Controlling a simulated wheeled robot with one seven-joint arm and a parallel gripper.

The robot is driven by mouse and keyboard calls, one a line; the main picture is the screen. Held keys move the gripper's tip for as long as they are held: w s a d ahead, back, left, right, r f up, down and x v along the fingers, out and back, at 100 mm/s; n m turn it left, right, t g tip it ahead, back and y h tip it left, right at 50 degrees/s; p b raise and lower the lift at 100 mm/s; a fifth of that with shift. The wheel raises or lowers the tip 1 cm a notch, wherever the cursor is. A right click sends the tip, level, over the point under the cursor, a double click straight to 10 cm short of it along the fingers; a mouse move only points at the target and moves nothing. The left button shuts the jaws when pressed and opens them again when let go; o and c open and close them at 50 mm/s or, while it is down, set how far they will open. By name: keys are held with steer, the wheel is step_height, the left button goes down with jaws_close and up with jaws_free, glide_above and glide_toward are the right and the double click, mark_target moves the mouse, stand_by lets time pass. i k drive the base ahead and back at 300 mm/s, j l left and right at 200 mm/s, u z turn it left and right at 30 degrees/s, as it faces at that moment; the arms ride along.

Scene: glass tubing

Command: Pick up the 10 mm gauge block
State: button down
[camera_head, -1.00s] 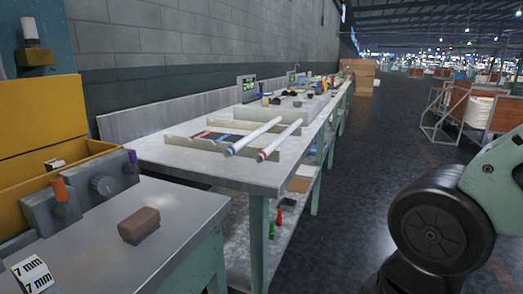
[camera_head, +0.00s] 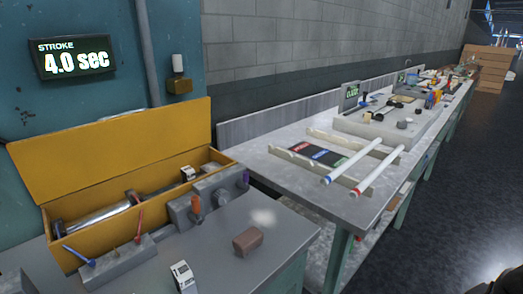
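No block that I can read as 10 mm shows. A small block with a white label (camera_head: 184,277) stands on the near grey bench at the bottom; its marking is too small to read now, but read 7 mm in the earlier frame. Another small block with a white label (camera_head: 188,173) is at the right end of the open yellow box, its marking unreadable. My gripper is not in view.
The near bench (camera_head: 215,272) also holds a brown block (camera_head: 248,240), a grey control unit with a knob and levers (camera_head: 210,198), and the open yellow box (camera_head: 110,235). A long bench (camera_head: 285,180) with two white tubes (camera_head: 350,161) runs behind.

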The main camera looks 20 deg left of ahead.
mark_target(188, 173)
steer(key=u, duration=2.4)
steer(key=i+l, duration=0.1)
steer(key=l, duration=0.6)
steer(key=i+l+u, duration=0.1)
steer(key=l, duration=0.6)
steer(key=i+l+u, duration=0.1)
steer(key=l, duration=0.6)
